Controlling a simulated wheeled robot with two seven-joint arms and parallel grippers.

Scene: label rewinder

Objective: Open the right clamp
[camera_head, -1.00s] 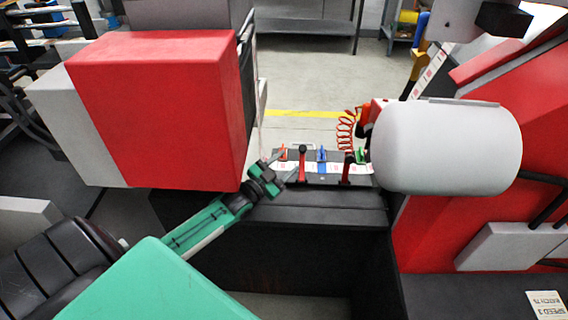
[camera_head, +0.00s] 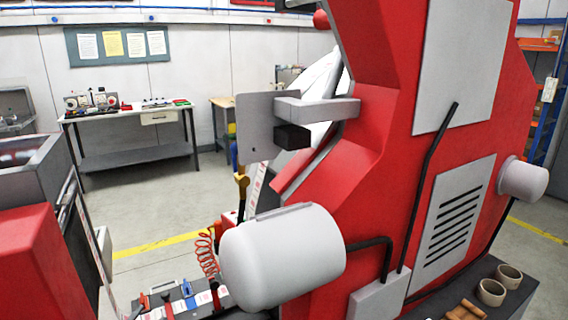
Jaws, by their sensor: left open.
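The splice table (camera_head: 180,284) shows at the bottom left, cut off by the lower edge of the picture. The right clamp (camera_head: 214,293), a dark lever with a red base, stands upright beside the white cylinder. The left clamp (camera_head: 167,301), also red and dark, stands to its left. My right gripper is out of view.
A large white cylinder (camera_head: 283,258) stands close to the right of the clamps, before the red machine (camera_head: 390,130). A red coiled hose (camera_head: 206,252) hangs behind them. A red block (camera_head: 40,265) is at the left. Open floor lies behind.

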